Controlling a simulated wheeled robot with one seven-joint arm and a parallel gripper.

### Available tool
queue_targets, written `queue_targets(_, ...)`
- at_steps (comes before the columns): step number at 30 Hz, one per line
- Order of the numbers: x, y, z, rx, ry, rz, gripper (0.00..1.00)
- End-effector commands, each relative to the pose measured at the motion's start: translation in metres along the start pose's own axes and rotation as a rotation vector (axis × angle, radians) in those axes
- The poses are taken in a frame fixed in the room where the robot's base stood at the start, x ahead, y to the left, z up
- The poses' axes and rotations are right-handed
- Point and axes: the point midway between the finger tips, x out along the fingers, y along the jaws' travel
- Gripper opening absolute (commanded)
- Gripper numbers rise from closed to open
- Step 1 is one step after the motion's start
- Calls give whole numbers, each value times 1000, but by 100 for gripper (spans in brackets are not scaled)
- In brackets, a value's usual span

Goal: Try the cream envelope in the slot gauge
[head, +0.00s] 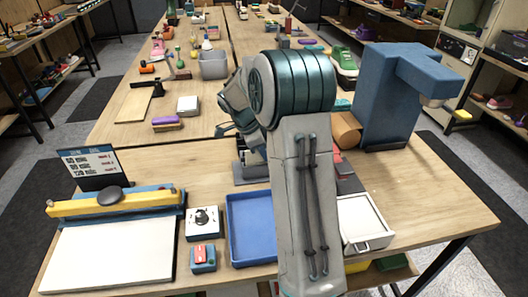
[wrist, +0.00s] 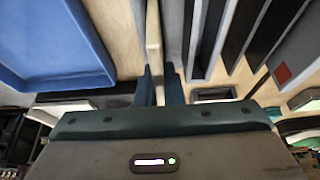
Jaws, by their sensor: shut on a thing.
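In the wrist view my gripper (wrist: 161,85) is shut on the cream envelope (wrist: 153,38), which shows edge-on as a thin pale strip running up from between the fingers. Grey upright plates with dark gaps, which look like the slot gauge (wrist: 203,40), stand just right of the envelope. I cannot tell whether the envelope is in a slot or beside the gauge. In the head view a grey part of the gauge (head: 249,173) shows left of my arm. My arm hides most of it, the fingertips and the envelope there.
A blue tray (head: 250,228) lies in front of the gauge and shows left in the wrist view (wrist: 60,40). A white open drawer box (head: 364,222) is right of my arm. A tall blue machine (head: 390,100) stands behind right. A yellow-barred press (head: 115,203) is at left.

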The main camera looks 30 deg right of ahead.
Motion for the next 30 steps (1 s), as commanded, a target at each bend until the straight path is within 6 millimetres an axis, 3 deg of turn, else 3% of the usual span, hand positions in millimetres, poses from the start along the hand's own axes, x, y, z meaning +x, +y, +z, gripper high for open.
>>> queue_targets(19, 13, 0, 5, 0, 0, 0, 0)
queue_targets(22, 12, 0, 5, 0, 0, 0, 33)
queue_targets(30, 12, 0, 5, 0, 0, 0, 33)
